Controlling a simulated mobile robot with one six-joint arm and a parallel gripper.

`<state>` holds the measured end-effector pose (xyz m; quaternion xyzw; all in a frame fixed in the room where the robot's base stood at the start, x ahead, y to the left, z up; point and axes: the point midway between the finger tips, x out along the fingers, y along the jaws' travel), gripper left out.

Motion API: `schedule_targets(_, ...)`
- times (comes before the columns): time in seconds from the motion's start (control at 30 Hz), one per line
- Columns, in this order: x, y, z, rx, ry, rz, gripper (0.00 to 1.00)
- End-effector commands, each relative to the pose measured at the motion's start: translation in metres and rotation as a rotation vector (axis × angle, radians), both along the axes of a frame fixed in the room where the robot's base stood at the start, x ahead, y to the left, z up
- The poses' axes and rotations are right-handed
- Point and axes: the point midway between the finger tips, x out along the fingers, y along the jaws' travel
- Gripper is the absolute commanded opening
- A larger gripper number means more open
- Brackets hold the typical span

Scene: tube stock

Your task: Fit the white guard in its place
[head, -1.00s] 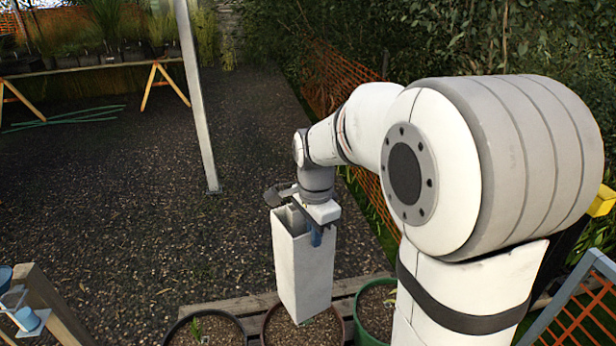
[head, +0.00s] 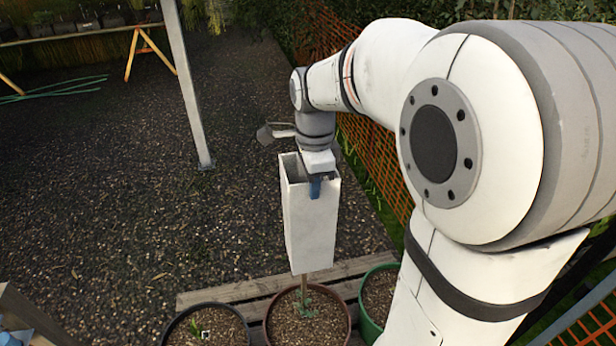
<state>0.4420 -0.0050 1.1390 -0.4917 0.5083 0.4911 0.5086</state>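The white guard (head: 310,225) is a tall, square, open-topped tube, hanging nearly upright above the brown-rimmed pot (head: 350,322) in the head view. My gripper (head: 316,186) is shut on its upper rim on the right, with a blue fingertip showing on the near wall. The guard's lower edge is clear of the soil. A thin stem or stake (head: 304,286) with small green leaves at its foot rises from the pot's middle and disappears at the guard's lower edge. I cannot tell whether it is inside the guard or behind it.
A black pot (head: 207,312) with a small sprout stands to the left, and a green pot (head: 378,298) to the right, by a wooden slatted pallet (head: 240,291). A grey post (head: 188,85) stands behind left. Orange mesh fencing (head: 375,160) runs behind my arm. Open gravel lies left.

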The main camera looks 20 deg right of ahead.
Motion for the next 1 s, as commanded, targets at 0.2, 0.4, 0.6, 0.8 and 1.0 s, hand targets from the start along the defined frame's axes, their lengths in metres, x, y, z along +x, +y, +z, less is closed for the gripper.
schedule_targets(0.2, 0.000, 0.006, -0.017, 0.000, 0.000, 0.015, 0.00)
schedule_targets(0.4, 0.000, 0.010, -0.039, 0.000, 0.000, 0.025, 0.00)
schedule_targets(0.6, 0.000, 0.011, -0.055, 0.000, 0.001, 0.029, 0.00)
schedule_targets(0.8, 0.000, 0.011, -0.057, 0.000, 0.000, 0.029, 0.00)
schedule_targets(1.0, 0.000, 0.012, -0.056, 0.000, 0.000, 0.030, 0.00)
